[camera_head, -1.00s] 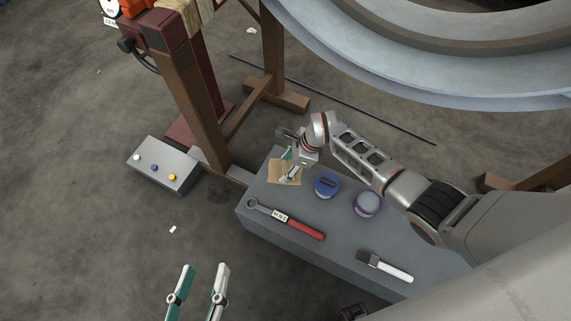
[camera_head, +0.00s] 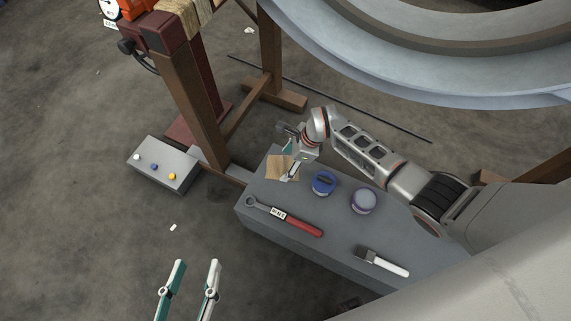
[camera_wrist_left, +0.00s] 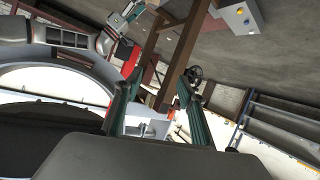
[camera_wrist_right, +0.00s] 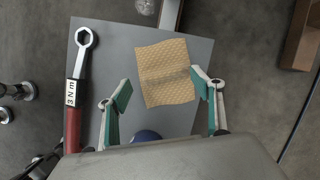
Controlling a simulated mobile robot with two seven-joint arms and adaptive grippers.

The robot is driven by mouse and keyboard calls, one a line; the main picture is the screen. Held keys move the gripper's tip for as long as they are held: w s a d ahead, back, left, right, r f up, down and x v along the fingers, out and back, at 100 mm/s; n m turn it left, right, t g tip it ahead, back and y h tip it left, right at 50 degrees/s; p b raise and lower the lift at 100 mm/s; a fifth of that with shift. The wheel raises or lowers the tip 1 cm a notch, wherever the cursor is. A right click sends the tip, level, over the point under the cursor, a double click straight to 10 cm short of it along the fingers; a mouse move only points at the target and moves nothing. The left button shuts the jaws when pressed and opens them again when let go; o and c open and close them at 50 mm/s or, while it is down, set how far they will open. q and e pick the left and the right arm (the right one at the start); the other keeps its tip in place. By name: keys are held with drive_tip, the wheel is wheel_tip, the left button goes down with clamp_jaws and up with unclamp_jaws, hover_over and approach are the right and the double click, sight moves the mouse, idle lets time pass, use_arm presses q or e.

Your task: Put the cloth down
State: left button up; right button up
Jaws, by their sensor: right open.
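The cloth (camera_head: 277,167) is a tan, creased square lying flat on the grey bench top (camera_head: 335,222) near its far left corner. In the right wrist view the whole cloth (camera_wrist_right: 166,73) shows on the bench, ahead of the fingertips. My right gripper (camera_head: 291,161) is over the cloth's right side in the head view. In the right wrist view the right gripper (camera_wrist_right: 162,90) is open, its fingers spread to either side of the cloth with nothing held. My left gripper (camera_head: 196,264) is open and empty over the floor, left of the bench; its fingers also show in the left wrist view (camera_wrist_left: 155,82).
On the bench are a wrench with a red handle (camera_head: 305,226), a blue-lidded tin (camera_head: 323,184), a purple-rimmed jar (camera_head: 363,201) and a white-handled brush (camera_head: 389,265). A button box (camera_head: 160,166) sits on the floor by the wooden stand (camera_head: 200,110).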

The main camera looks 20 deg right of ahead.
use_arm(q)
drive_tip(key=a+p, duration=0.1)
drive_tip(key=a+f+m+p, duration=0.1)
drive_tip(key=a+m+y+p, duration=0.1)
drive_tip(key=a, duration=0.1)
drive_tip(key=shift+s+f+g+p, duration=0.25)
drive_tip(key=shift+s+g+p, duration=0.1)
drive_tip(key=shift+g+p, duration=0.05)
use_arm(e)
drive_tip(key=v, duration=1)
drive_tip(key=shift+r, duration=0.1)
